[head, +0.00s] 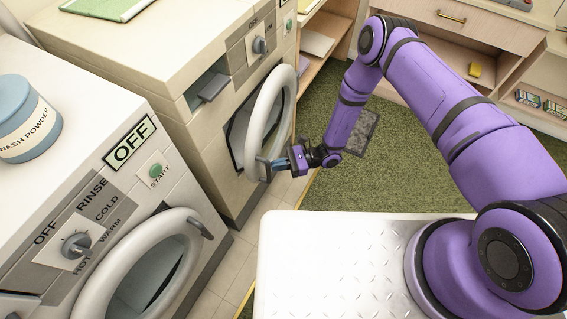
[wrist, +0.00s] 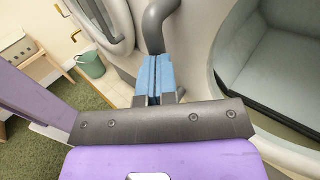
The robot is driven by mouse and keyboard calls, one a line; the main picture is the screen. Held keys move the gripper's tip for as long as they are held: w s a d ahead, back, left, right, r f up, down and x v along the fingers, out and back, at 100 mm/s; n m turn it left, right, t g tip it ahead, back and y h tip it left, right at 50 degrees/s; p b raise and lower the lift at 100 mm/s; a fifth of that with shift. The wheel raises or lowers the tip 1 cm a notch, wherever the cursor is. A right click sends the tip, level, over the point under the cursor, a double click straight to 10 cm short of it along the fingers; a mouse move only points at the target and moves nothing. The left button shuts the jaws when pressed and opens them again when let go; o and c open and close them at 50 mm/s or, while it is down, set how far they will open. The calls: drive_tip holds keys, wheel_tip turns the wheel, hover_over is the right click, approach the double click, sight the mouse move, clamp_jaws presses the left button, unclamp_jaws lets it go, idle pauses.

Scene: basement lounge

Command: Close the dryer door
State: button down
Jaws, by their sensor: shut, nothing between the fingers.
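The dryer is the far white machine (head: 185,75) in the head view. Its round door (head: 284,88), a pale ring, stands ajar, away from the dark opening (head: 238,135) in its front. My gripper (head: 277,165) is at the lower near edge of that door, with its blue fingertips together. In the wrist view the shut blue fingertips (wrist: 153,78) hold nothing and appear right at the lower end of a dark grey handle (wrist: 155,22). I cannot tell whether they touch it. A large round grey form (wrist: 272,65) fills the right side of that view.
The nearer machine (head: 125,185) has a rinse dial and a round door (head: 160,265) with a dark handle. A wash powder tub (head: 25,120) stands on it. Wooden shelves (head: 325,35) lie beyond the dryer. Green carpet (head: 400,170) is open floor. A green bin (wrist: 90,65) shows in the wrist view.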

drive_tip(key=a+t, duration=0.1)
drive_tip(key=a, duration=0.1)
drive_tip(key=w+a+m+t, duration=0.1)
drive_tip(key=a, duration=0.4)
drive_tip(key=shift+w+a+r+m+t+y, duration=0.1)
drive_tip(key=shift+w+a+m+t+y, duration=0.1)
drive_tip(key=shift+w+m+t+y, duration=0.15)
drive_tip(key=shift+s, duration=0.15)
drive_tip(key=shift+d, duration=0.3)
drive_tip(key=w+d, duration=0.2)
drive_tip(key=d, duration=1.2)
drive_tip(key=shift+d, duration=0.15)
drive_tip(key=shift+w, duration=0.1)
